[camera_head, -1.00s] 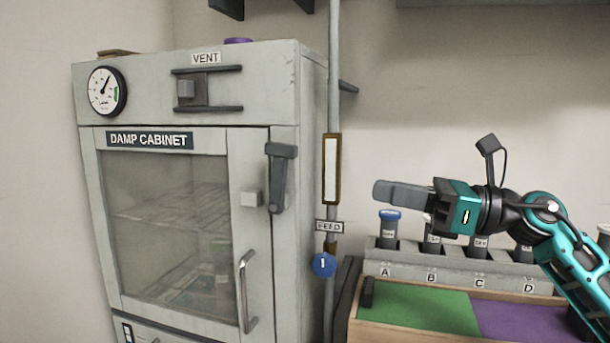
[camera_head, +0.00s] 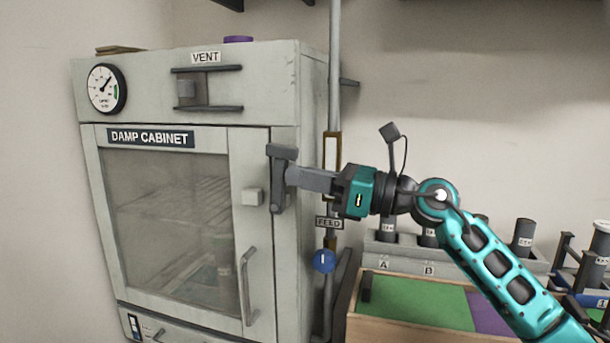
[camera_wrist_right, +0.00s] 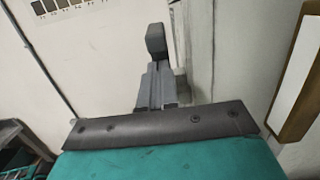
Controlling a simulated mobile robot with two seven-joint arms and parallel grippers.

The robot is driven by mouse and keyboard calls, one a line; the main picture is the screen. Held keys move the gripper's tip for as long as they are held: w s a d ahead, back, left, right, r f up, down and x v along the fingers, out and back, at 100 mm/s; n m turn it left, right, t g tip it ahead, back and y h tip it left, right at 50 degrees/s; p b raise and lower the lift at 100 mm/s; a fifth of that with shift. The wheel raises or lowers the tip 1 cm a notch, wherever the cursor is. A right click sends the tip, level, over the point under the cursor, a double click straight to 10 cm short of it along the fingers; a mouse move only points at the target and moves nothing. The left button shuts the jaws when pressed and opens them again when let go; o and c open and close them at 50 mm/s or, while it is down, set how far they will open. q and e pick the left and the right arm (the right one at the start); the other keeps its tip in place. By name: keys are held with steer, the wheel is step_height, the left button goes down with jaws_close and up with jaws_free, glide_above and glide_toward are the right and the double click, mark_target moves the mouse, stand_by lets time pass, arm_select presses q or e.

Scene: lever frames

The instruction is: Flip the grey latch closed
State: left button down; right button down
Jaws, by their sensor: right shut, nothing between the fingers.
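The grey latch (camera_head: 278,196) is a dark lever at the right edge of the damp cabinet's door front. It hangs down from a thicker top block, nearly vertical. A small pale block (camera_head: 252,197) sits on the door frame just left of it. My right gripper (camera_head: 290,177) is shut and empty, its fingers pointing left with the tips at the right side of the latch. I cannot tell whether they touch it. In the right wrist view the shut fingers (camera_wrist_right: 156,85) extend toward a dark grey rounded end, likely part of the latch (camera_wrist_right: 156,40). My left gripper is out of view.
The damp cabinet (camera_head: 310,100) has a glass door with a handle (camera_head: 247,288) below the latch. A vertical pipe (camera_head: 334,75) with a blue knob (camera_head: 324,261) runs right of it, behind my right gripper. A rack and a green and purple tray (camera_head: 415,304) lie lower right.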

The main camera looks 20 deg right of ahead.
mark_target(286, 164)
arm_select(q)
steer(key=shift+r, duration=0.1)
arm_select(e)
steer(key=r+g+h+p, duration=0.1)
steer(key=p, duration=0.3)
steer(key=w+a+r+h+p, duration=0.1)
steer(key=p, duration=0.3)
steer(key=shift+a+g+h, duration=0.25)
steer(key=shift+g+h, duration=0.05)
steer(key=shift+g, duration=0.1)
steer(key=shift+w+a+f+p, duration=0.1)
steer(key=shift+w+a+p, duration=0.25)
steer(key=shift+a, duration=0.1)
steer(key=shift+r+x, duration=0.2)
steer(key=shift+x, duration=1.1)
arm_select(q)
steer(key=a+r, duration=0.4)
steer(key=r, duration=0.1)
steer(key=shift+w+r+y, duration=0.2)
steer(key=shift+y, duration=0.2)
arm_select(e)
steer(key=shift+w+a, duration=0.35)
steer(key=shift+a, duration=0.15)
steer(key=shift+w+a+f, duration=0.1)
steer(key=shift+a+f, duration=0.05)
